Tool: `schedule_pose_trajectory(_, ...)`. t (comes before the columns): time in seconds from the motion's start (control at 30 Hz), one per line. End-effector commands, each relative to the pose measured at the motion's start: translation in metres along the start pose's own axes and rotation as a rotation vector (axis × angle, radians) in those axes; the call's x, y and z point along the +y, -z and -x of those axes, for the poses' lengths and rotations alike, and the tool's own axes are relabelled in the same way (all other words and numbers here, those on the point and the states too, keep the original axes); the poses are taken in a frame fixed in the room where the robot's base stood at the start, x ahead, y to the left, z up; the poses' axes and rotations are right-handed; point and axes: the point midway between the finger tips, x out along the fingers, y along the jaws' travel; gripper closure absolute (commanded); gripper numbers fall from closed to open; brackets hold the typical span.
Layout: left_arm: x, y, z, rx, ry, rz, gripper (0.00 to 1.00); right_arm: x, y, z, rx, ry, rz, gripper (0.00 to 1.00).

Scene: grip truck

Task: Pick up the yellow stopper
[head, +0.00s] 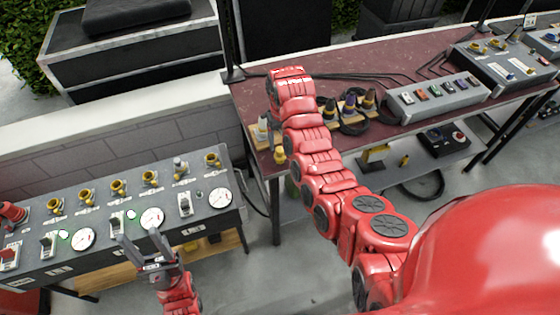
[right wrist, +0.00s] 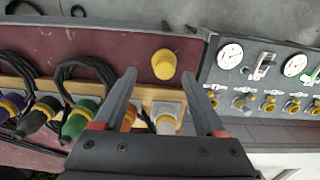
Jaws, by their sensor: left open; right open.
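The yellow stopper (right wrist: 164,64) stands on the dark red tabletop (right wrist: 115,50), near its edge beside the wooden rack. In the head view the stopper (head: 280,156) shows just left of my right arm. My right gripper (right wrist: 159,76) is open and empty, with its fingers pointing toward the stopper. The stopper lies between the fingertip lines and just beyond the tips, apparently untouched. My left gripper (head: 138,237) is open and empty in front of the grey gauge panel.
A wooden rack (right wrist: 148,92) with several coloured plugs and coiled black cables stands close to the stopper. The grey panel (head: 110,190) with gauges, switches and yellow fittings stands left. A switch box (head: 440,101) sits farther right on the red table.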

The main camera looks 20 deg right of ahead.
Motion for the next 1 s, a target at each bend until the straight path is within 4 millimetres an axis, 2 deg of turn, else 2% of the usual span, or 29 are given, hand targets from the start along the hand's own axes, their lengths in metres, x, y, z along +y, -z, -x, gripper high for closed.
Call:
schedule_pose_trajectory(0.07,-0.001,0.002,-0.010,0.000,0.000,0.000,0.49,0.000,-0.001,-0.007,-0.006,0.001,0.000,0.27)
schedule_pose_trajectory(0.2,-0.001,0.002,-0.013,0.001,0.000,0.000,0.49,-0.001,-0.001,-0.021,-0.003,0.002,0.000,0.27)
schedule_pose_trajectory(0.33,-0.001,0.003,-0.017,0.000,0.000,0.000,0.49,-0.001,0.000,-0.025,-0.003,0.002,0.000,0.27)
schedule_pose_trajectory(0.63,-0.002,0.007,-0.039,0.000,0.000,0.000,0.49,-0.006,0.002,-0.050,-0.002,0.001,0.001,0.27)
schedule_pose_trajectory(0.8,-0.002,0.007,-0.039,0.000,0.000,0.000,0.49,-0.007,0.002,-0.067,-0.003,0.000,0.002,0.27)
schedule_pose_trajectory(1.0,-0.002,0.007,-0.040,0.000,0.000,0.000,0.49,-0.006,0.003,-0.074,0.003,0.001,-0.001,0.27)
